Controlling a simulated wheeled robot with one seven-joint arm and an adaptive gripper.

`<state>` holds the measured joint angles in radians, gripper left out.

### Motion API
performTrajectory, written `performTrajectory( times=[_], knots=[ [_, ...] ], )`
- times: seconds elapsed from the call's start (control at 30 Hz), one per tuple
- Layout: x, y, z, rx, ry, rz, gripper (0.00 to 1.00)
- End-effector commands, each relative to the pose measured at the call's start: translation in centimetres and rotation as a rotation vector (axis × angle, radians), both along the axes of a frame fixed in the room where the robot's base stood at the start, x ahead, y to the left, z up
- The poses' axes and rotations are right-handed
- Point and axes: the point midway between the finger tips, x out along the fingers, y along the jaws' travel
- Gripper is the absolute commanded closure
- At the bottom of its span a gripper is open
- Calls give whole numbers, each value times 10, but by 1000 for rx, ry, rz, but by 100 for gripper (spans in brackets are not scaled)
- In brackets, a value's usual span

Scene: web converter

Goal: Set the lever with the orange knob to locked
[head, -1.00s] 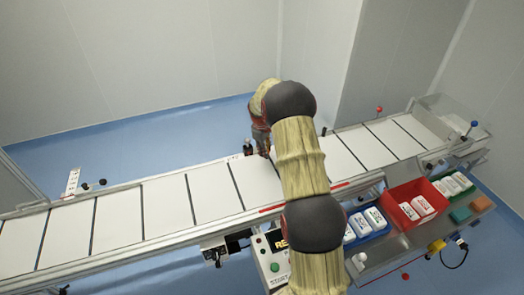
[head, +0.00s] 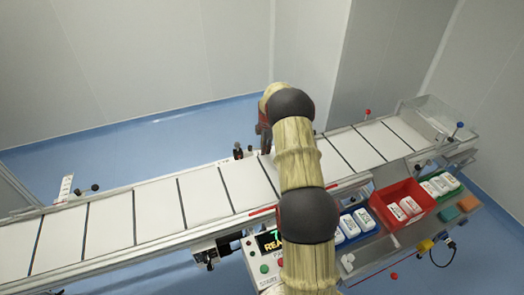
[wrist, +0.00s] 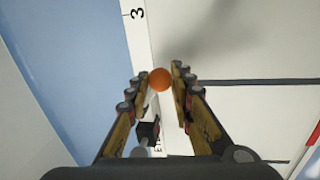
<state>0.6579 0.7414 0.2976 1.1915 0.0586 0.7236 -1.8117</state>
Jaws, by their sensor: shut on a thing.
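The orange knob (wrist: 160,79) shows in the wrist view, between the fingertips of my gripper (wrist: 155,82). The fingers are shut on it, one on each side. The lever's arm below the knob is mostly hidden by the fingers. In the head view my arm covers the orange knob and most of my gripper, at the far edge of the conveyor (head: 155,212). I cannot tell the lever's setting.
A red-knobbed lever (head: 368,112) and a blue-knobbed lever (head: 460,125) stand to the right. A red bin (head: 425,198), other bins and a control panel (head: 262,268) line the near side. Black knobs (head: 239,151) sit left of my gripper.

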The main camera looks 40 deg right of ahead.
Motion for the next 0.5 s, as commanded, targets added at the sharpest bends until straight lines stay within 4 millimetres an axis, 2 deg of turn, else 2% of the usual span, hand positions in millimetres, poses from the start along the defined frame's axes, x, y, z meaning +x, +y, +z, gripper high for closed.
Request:
performTrajectory(
  times=[0.1,0.5],
  knots=[
    [7,-10,1,-5,-8,107,100],
    [24,-27,1,-7,-5,455,100]
  ],
)
